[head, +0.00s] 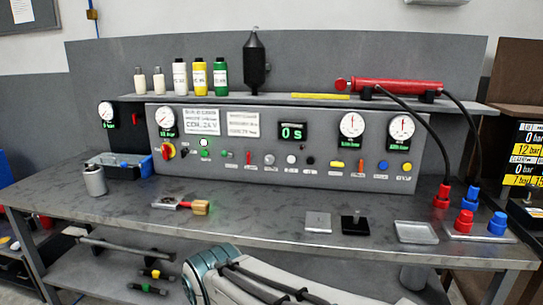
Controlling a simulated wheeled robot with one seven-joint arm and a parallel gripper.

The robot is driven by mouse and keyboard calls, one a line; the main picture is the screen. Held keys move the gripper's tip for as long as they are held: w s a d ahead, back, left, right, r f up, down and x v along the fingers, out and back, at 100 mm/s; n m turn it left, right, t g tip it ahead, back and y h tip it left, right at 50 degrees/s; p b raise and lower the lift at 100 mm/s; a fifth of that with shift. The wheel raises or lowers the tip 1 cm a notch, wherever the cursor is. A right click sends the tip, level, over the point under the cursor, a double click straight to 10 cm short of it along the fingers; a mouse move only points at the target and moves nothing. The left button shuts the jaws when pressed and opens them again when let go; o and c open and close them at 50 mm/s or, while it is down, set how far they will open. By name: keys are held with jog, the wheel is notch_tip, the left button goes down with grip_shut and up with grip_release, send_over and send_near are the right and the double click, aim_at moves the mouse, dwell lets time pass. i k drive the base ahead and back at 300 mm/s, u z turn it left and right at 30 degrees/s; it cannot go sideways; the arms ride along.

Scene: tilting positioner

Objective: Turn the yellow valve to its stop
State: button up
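The control panel (290,180) stands upright at the back of the bench. A small yellow, sideways-lying handle (337,164) sits on its right half; it looks most like the yellow valve. A rounder yellow knob (406,167) sits farther right, past an orange-and-red one and a blue one. A red rotary switch on a yellow plate (168,151) is at the panel's left end. The labels are too small to read, so I cannot tell for certain which is the valve. My gripper is not in view; only part of my arm shows at the bottom.
Gauges (351,125) and a display reading "0 s" (293,132) are on the panel. The bench top (260,215) holds a padlock-like piece (182,203), flat plates (317,222), a tray (416,232) and red and blue fittings (497,223). Hoses hang at right. The bench's middle is clear.

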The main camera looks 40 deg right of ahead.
aim_at(337, 164)
jog(key=z, duration=0.4)
jog(key=i, duration=1.1)
jog(key=z, duration=1.3)
jog(key=i, duration=0.55)
jog(key=z, duration=0.45)
